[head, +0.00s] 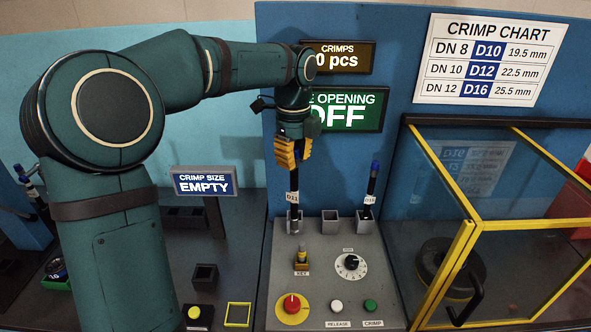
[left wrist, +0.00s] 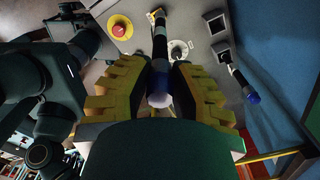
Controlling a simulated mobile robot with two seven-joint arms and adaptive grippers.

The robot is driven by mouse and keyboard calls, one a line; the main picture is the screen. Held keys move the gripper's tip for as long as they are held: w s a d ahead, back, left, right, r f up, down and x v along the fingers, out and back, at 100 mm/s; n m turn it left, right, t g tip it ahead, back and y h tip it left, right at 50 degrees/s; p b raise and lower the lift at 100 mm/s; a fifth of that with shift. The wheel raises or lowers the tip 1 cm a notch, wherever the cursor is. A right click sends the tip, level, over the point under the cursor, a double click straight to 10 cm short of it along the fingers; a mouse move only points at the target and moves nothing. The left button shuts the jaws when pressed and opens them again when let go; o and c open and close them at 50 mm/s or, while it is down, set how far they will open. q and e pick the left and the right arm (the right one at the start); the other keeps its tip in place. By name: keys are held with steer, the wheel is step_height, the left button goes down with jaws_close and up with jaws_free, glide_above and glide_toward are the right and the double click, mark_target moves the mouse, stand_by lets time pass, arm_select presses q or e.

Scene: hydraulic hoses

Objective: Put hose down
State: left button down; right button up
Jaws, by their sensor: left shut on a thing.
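My left gripper (head: 293,152), with yellow fingers, is above the left end of the grey control panel (head: 320,265). It is shut on a dark hose (head: 293,190) with a white label, held upright. The hose's lower end meets the left square socket (head: 294,222); I cannot tell how deep it sits. In the left wrist view the hose (left wrist: 160,60) runs between the yellow fingers (left wrist: 160,95). A second dark hose (head: 372,185) with a blue tip stands in the right socket (head: 366,214). My right gripper is not in view.
The middle socket (head: 331,216) looks empty. The panel carries a key switch (head: 301,258), a dial (head: 350,264), a red stop button (head: 292,303) and smaller buttons. A yellow-framed glass guard (head: 468,235) stands at right. The crimp size sign (head: 204,182) reads EMPTY.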

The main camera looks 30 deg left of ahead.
arm_select(q)
steer(key=w+a+p, duration=0.2)
steer(key=w+a, duration=0.4)
steer(key=w, duration=0.4)
step_height(320, 180, down, 11)
steer(key=shift+w+a+f, duration=0.2)
steer(key=shift+w+a, duration=0.05)
steer(key=shift+w, duration=0.1)
stand_by(0.3)
steer(key=shift+f, duration=0.2)
steer(key=c, duration=0.9)
jaws_free()
steer(key=shift+r, duration=0.1)
step_height(320, 180, up, 12)
steer(key=shift+r+p, duration=0.1)
steer(key=shift+p, duration=0.35)
